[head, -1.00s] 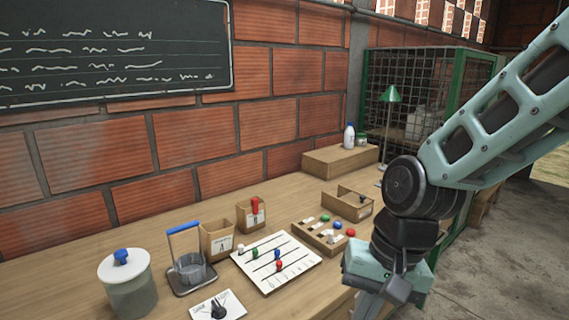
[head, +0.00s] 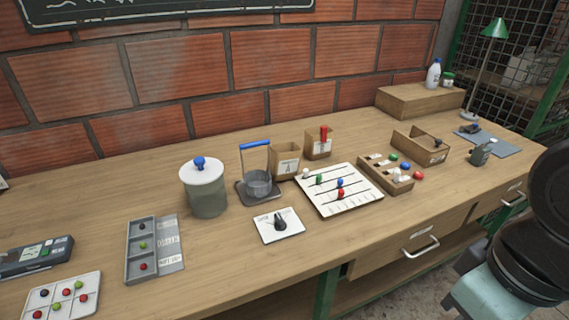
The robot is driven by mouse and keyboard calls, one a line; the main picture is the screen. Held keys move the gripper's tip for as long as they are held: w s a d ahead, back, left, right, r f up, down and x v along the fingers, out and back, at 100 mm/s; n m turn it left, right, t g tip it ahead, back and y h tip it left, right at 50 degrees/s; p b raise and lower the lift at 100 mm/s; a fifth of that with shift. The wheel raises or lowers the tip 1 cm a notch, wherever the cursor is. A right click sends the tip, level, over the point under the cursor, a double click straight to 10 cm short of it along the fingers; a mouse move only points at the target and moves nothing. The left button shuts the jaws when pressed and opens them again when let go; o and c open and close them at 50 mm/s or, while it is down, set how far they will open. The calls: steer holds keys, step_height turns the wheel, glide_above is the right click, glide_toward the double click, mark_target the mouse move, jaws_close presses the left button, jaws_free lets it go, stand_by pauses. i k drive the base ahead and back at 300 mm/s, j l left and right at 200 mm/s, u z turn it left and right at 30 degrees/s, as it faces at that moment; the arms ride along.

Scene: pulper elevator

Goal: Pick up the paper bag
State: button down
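I cannot make out a paper bag for certain. Two small brown open-topped containers, which may be paper or card, stand side by side on the workbench. The left brown container (head: 286,162) has a white label marked A. The right brown container (head: 318,146) also has a label, and a red item (head: 323,135) sticks up from it. Part of my arm shows at the lower right edge, in front of the bench. My gripper's fingers are outside the picture.
The wooden workbench (head: 95,195) holds a lidded jar (head: 206,194), a blue-handled stand (head: 262,187), a bead board (head: 325,199), a dial card (head: 268,230) and a grey tray (head: 141,248). A green lamp (head: 494,29) stands far right. Drawers line the front.

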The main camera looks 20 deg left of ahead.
mark_target(284, 158)
steer(key=i+l+u, duration=0.2)
steer(key=u, duration=0.25)
steer(key=i+l+u, duration=0.25)
steer(key=u, duration=0.15)
steer(key=i+l+u, duration=0.15)
steer(key=l+u, duration=0.3)
